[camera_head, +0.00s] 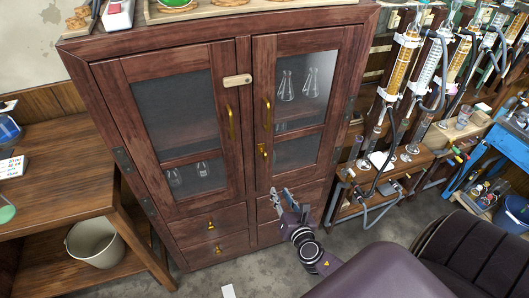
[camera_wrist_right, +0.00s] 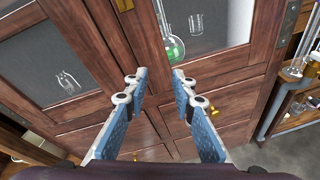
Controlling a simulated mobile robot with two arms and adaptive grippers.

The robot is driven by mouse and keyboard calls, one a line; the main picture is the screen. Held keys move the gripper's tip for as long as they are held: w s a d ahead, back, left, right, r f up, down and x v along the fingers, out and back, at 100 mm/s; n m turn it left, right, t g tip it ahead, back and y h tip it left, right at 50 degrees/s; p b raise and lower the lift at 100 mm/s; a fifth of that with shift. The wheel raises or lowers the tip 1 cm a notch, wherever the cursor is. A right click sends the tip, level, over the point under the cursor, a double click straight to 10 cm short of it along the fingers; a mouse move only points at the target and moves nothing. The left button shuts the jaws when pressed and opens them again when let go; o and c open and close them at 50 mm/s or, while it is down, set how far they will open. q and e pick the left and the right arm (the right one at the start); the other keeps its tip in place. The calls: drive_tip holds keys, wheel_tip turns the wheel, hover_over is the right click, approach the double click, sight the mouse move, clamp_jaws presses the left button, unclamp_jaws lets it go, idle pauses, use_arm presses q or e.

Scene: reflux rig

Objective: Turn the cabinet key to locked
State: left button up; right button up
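A wooden cabinet (camera_head: 247,130) with two glazed doors stands in front of me, both doors closed. A small brass key and lock (camera_head: 263,151) sits on the right door's inner stile, just below the right door handle (camera_head: 267,113). Its turned position is too small to tell. My right gripper (camera_head: 284,198) is below the key, in front of the drawers, apart from it and empty. In the right wrist view its blue-padded fingers (camera_wrist_right: 157,80) are spread open towards the cabinet. I cannot make out the key for certain there. My left gripper is not in view.
A brass drawer pull (camera_head: 277,204) is near my right gripper. A bench with a bucket (camera_head: 95,243) stands left. Glass columns (camera_head: 400,65) and racks stand right.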

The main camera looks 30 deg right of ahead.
sight(266, 155)
drive_tip(key=w+a+r+n+t, duration=0.1)
drive_tip(key=w+r+n+t, duration=0.3)
drive_tip(key=r, duration=0.7)
drive_tip(key=shift+n+g, duration=0.4)
drive_tip(key=shift+g, duration=0.1)
drive_tip(key=p+x, duration=0.1)
drive_tip(key=x, duration=0.5)
drive_tip(key=shift+w+f, duration=0.1)
drive_tip(key=shift+w, duration=0.2)
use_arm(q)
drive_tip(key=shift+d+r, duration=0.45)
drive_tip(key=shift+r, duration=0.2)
use_arm(e)
clamp_jaws()
